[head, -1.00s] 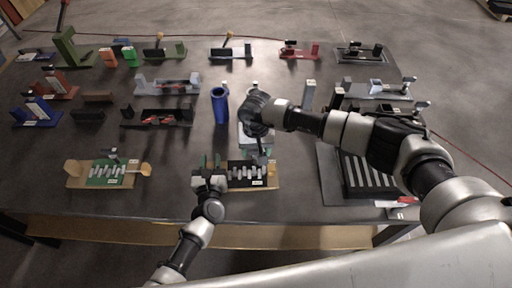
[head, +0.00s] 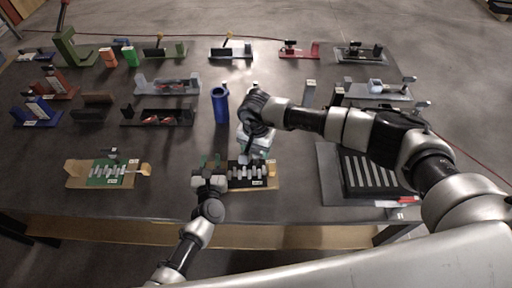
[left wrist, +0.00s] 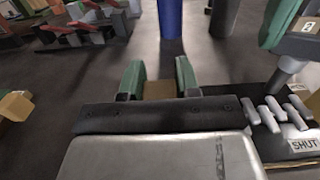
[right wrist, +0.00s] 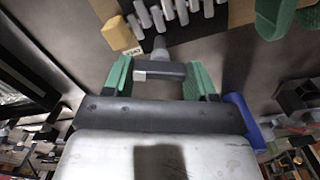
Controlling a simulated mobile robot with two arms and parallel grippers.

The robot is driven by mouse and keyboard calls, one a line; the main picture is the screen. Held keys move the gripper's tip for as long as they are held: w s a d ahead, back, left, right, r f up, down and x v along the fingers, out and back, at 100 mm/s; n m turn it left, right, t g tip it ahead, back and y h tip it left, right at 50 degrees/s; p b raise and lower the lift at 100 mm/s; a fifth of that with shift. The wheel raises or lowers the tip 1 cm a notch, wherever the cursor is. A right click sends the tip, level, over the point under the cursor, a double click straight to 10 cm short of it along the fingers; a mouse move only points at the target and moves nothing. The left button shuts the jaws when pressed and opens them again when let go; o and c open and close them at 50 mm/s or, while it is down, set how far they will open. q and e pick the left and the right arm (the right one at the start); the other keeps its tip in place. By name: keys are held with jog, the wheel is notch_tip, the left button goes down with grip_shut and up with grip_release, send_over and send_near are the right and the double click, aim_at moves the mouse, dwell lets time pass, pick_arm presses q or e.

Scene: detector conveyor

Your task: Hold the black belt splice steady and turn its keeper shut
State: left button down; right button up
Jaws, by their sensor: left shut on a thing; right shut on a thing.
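The black belt splice (head: 237,178) with several grey bars lies on a tan board with a tan end block (head: 272,169) at the right. My left gripper (head: 209,163) is shut on the splice's left tan block (left wrist: 160,90), between green fingers. My right gripper (head: 247,157) is above the splice's far side. In the right wrist view its green fingers (right wrist: 160,78) are shut on the keeper's grey crossbar (right wrist: 158,69), above a grey stem (right wrist: 160,47). A SHUT label (left wrist: 304,145) shows on the splice in the left wrist view. The keeper's exact angle is hard to tell.
A green splice (head: 104,172) on a tan board lies to the left. A blue cylinder (head: 219,104) stands behind my grippers. A dark tray with grey bars (head: 370,175) is at the right. Table room is clear between the two splices.

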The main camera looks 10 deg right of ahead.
jog(key=shift+m, duration=1.9)
jog(key=o, duration=0.9)
jog(key=shift+o, duration=0.2)
notch_tip(320, 180, up, 12)
